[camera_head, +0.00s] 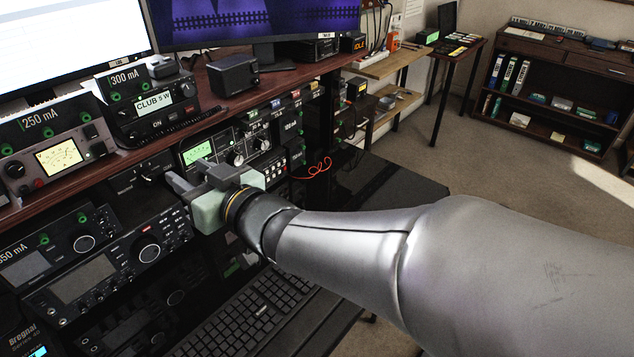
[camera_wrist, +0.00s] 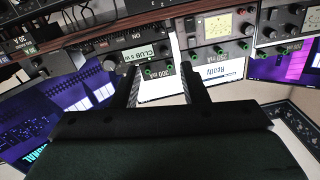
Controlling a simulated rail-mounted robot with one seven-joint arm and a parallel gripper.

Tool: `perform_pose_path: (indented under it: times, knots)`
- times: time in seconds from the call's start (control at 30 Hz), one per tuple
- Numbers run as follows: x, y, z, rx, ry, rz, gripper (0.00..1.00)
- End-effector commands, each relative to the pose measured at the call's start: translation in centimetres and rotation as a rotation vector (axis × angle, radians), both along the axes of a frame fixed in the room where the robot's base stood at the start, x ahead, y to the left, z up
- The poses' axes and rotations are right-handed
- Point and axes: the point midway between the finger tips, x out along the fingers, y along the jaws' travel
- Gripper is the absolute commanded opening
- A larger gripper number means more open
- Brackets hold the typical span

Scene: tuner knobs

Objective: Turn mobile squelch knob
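My gripper (camera_head: 187,172) reaches in from the right in the head view, in front of the radio rack. Its two fingers are apart with nothing between them, and they also show in the wrist view (camera_wrist: 160,82). No label reading mobile squelch is legible, so I cannot tell which knob it is. Candidate knobs include a round one on the black transceiver (camera_head: 147,252), one on a small black panel (camera_head: 148,179) just left of the fingertips, and one on the green-display radio (camera_head: 236,158), partly behind my gripper. Contact with any knob cannot be confirmed.
On the shelf (camera_head: 115,160) above stand a yellow-metered unit (camera_head: 58,158) and the "CLUB 5 W" unit (camera_head: 150,106), which appears upside down in the wrist view (camera_wrist: 145,55). A keyboard (camera_head: 250,315) lies below my gripper. Open floor (camera_head: 480,150) is at right.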

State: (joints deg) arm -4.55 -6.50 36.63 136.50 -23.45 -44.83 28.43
Motion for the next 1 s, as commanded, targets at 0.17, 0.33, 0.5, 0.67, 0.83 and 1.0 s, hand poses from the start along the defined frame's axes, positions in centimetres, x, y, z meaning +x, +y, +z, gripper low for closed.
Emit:
perform_pose_path:
  times: [0.17,0.33,0.5,0.67,0.83,1.0]
  knots:
    - [1.7,-2.6,-1.3,-0.075,0.033,-0.091,0.40]
    - [3.3,-5.2,-2.8,-0.157,0.075,-0.184,0.40]
    - [4.7,-8.0,-4.2,-0.238,0.123,-0.271,0.40]
    - [5.6,-10.8,-5.5,-0.309,0.176,-0.349,0.40]
    - [6.1,-13.8,-6.9,-0.384,0.240,-0.426,0.40]
    - [6.2,-16.3,-8.0,-0.441,0.297,-0.483,0.40]
